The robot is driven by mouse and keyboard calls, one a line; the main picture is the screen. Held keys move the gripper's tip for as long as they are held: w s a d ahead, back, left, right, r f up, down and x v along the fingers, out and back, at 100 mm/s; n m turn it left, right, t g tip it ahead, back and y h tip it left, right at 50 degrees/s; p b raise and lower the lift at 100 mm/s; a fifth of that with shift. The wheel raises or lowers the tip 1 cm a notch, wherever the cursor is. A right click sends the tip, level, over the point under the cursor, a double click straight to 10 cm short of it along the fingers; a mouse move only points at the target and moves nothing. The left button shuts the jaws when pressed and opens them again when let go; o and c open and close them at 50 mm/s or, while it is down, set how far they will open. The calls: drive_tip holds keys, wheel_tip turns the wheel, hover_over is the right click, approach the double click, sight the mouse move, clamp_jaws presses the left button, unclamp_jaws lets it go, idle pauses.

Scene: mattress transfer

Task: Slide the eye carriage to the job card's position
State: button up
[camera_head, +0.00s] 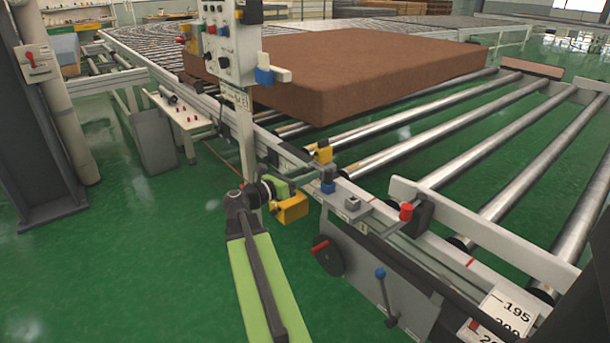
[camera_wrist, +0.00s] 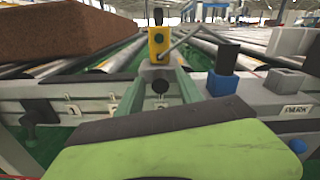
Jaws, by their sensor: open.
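A yellow block with a dark knob (camera_head: 322,152), which looks like the eye carriage, stands at the rail along the near side of the roller conveyor. It also shows upright near the middle of the wrist view (camera_wrist: 159,44). My gripper (camera_head: 284,193) is open, just left of and below it in the head view. I cannot tell whether they touch.
A brown mattress (camera_head: 370,65) lies on the rollers behind the rail. A control panel (camera_head: 229,40) rises behind my gripper.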

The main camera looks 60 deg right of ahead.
drive_tip(key=v, duration=1.7)
drive_tip(key=shift+a, duration=0.2)
drive_tip(key=shift+w, duration=0.1)
